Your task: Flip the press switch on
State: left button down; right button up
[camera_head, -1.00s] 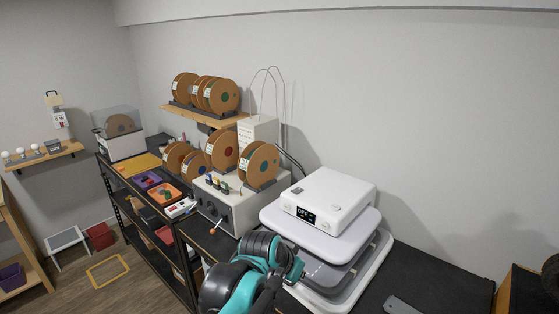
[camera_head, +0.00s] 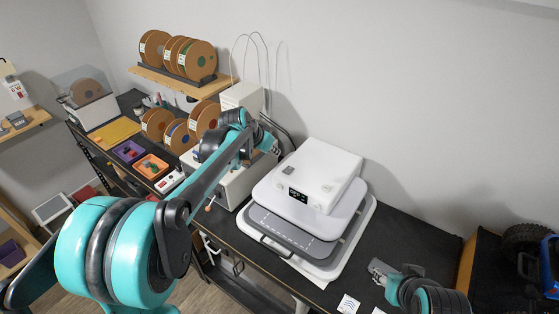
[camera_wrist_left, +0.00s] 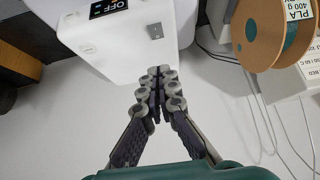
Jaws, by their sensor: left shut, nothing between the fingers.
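The heat press is a white machine with its control box (camera_head: 330,172) on top, near the middle of the head view. Its small dark display (camera_head: 298,196) is on the front; in the left wrist view the display (camera_wrist_left: 108,9) reads OFF. A small grey rocker switch (camera_wrist_left: 155,31) sits on the white top; it also shows in the head view (camera_head: 288,170). My left gripper (camera_head: 277,150) is shut and empty, to the left of the box. In the left wrist view its fingertips (camera_wrist_left: 158,72) point toward the box edge, just below the switch. My right gripper (camera_head: 378,270) is at the lower right; its jaws are unclear.
A filament spool (camera_wrist_left: 277,30) stands close to the right of the press in the left wrist view. More spools sit on a wooden shelf (camera_head: 165,79). Small trays, one orange (camera_head: 151,167), line the bench at left.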

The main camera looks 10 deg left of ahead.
pick_arm(q)
jog(key=shift+s+d, duration=0.1)
jog(key=p, duration=0.1)
send_over(287, 171)
jog(key=s, duration=0.2)
jog(key=f, duration=0.7)
jog(key=shift+w+a+f, duration=0.2)
jog(key=shift+a+f, duration=0.1)
jog(key=shift+a, duration=0.1)
notch_tip(287, 171, down, 3)
jog(key=shift+r, duration=0.2)
jog(key=shift+s+f, duration=0.25)
jog(key=shift+f, duration=0.6)
